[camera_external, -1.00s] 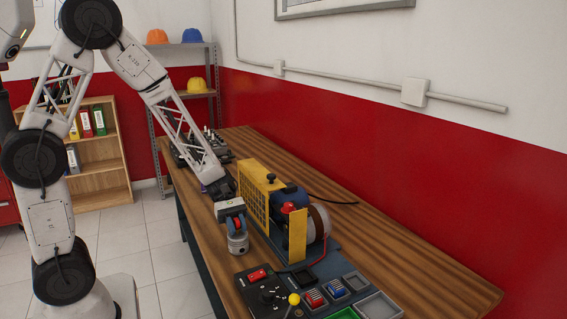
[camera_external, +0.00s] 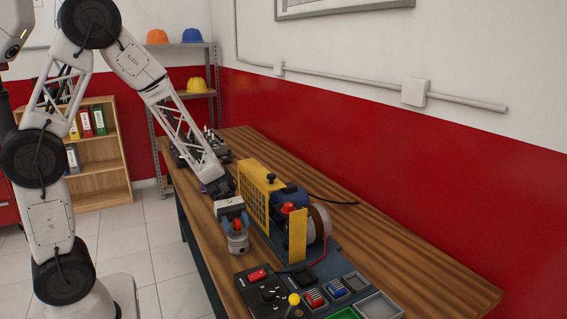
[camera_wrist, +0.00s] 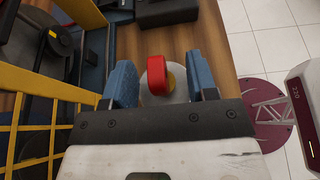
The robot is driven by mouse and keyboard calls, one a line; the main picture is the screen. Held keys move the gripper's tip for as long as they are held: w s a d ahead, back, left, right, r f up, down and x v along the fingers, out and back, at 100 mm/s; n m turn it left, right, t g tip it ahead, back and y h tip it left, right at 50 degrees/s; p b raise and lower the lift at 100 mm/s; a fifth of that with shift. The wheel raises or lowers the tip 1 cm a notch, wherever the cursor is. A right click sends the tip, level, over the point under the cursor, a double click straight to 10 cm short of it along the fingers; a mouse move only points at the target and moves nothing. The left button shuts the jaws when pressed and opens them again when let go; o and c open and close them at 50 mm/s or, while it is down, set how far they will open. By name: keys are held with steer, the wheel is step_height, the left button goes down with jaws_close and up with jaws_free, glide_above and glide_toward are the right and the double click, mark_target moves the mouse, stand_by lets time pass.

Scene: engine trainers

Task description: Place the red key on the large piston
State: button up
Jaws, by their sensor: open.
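My gripper (camera_external: 237,217) points down over the large piston (camera_external: 238,244), a grey cylinder standing upright near the front edge of the wooden bench. In the wrist view, the two blue fingers of my gripper (camera_wrist: 161,80) are apart. The red key (camera_wrist: 156,76) lies between them, with a visible gap on each side. It appears to rest on the round grey top of the large piston (camera_wrist: 150,92), by a yellow spot. The key's underside and exact contact are hidden.
A yellow mesh guard (camera_external: 254,204) with machinery stands close to the right of my gripper. A control panel (camera_external: 268,292) and trays (camera_external: 379,304) are nearer the camera. The bench (camera_external: 400,240) is bare along the wall side.

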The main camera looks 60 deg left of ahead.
steer(key=v, duration=1.1)
steer(key=shift+a, duration=0.25)
steer(key=shift+r, duration=0.1)
stand_by(0.4)
steer(key=s+d+r+m+t+y, duration=0.1)
steer(key=s+d+r+m+y, duration=0.2)
steer(key=s+r+m+y, duration=0.3)
steer(key=s+d+r+m+t+y, duration=0.1)
steer(key=s+d+r+m+y, duration=0.3)
steer(key=s+r+m+y, duration=0.3)
steer(key=shift+s+r+m+t, duration=0.3)
steer(key=shift+s+r+m, duration=0.55)
steer(key=shift+s+m, duration=2.6)
steer(key=shift+s+d+n, duration=0.1)
steer(key=shift+s+n, duration=0.7)
steer(key=shift+n, duration=0.05)
